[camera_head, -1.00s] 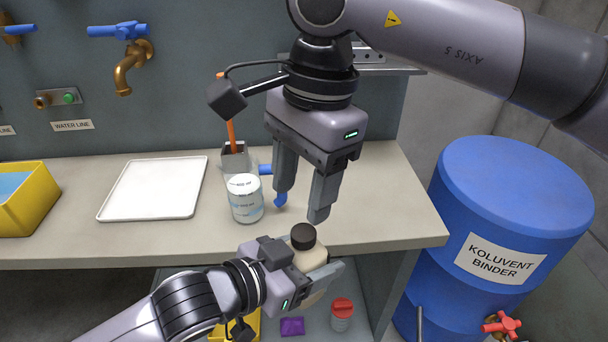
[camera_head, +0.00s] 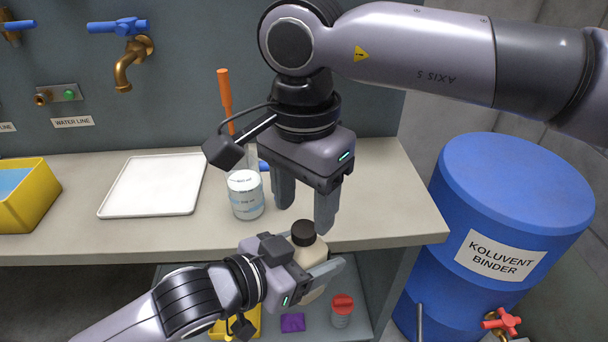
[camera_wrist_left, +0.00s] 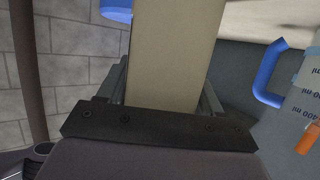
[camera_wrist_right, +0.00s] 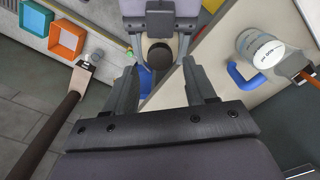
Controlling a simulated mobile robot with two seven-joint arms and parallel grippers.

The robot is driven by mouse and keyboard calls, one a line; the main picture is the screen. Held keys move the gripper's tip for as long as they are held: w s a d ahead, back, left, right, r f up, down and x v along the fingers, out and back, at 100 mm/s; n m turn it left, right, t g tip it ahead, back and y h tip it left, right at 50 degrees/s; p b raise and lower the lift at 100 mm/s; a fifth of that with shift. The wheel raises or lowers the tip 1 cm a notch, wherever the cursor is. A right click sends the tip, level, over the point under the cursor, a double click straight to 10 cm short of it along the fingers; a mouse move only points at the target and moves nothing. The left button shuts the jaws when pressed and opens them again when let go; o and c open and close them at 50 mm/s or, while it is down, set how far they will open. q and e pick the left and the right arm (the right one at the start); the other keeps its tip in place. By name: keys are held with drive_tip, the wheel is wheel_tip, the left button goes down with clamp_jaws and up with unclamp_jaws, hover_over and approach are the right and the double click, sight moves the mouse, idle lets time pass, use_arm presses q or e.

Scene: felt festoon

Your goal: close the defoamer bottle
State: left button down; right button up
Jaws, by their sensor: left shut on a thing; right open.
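The defoamer bottle (camera_head: 313,254) is cream with a dark brown cap (camera_head: 303,232) seated at its top; I cannot tell how tight it is. My left gripper (camera_head: 318,270) is shut on the bottle's body, holding it upright in front of the counter edge. The bottle's body fills the middle of the left wrist view (camera_wrist_left: 172,55). My right gripper (camera_head: 305,212) is open and empty, pointing down just above the cap. The cap shows beyond and between its fingers in the right wrist view (camera_wrist_right: 160,55).
A measuring jug (camera_head: 245,195) with a blue handle and an orange-handled tool (camera_head: 226,95) stand on the counter (camera_head: 385,195), left of my right gripper. A white tray (camera_head: 153,186) lies further left. A blue drum (camera_head: 510,210) stands right. A red-lidded jar (camera_head: 342,310) is on the shelf below.

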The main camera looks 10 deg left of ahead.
sight(304, 228)
drive_tip(key=shift+f, duration=1.9)
clamp_jaws()
drive_tip(key=m, duration=0.6)
drive_tip(key=shift+m, duration=0.3)
drive_tip(key=shift+o, duration=0.4)
unclamp_jaws()
drive_tip(key=shift+r, duration=0.1)
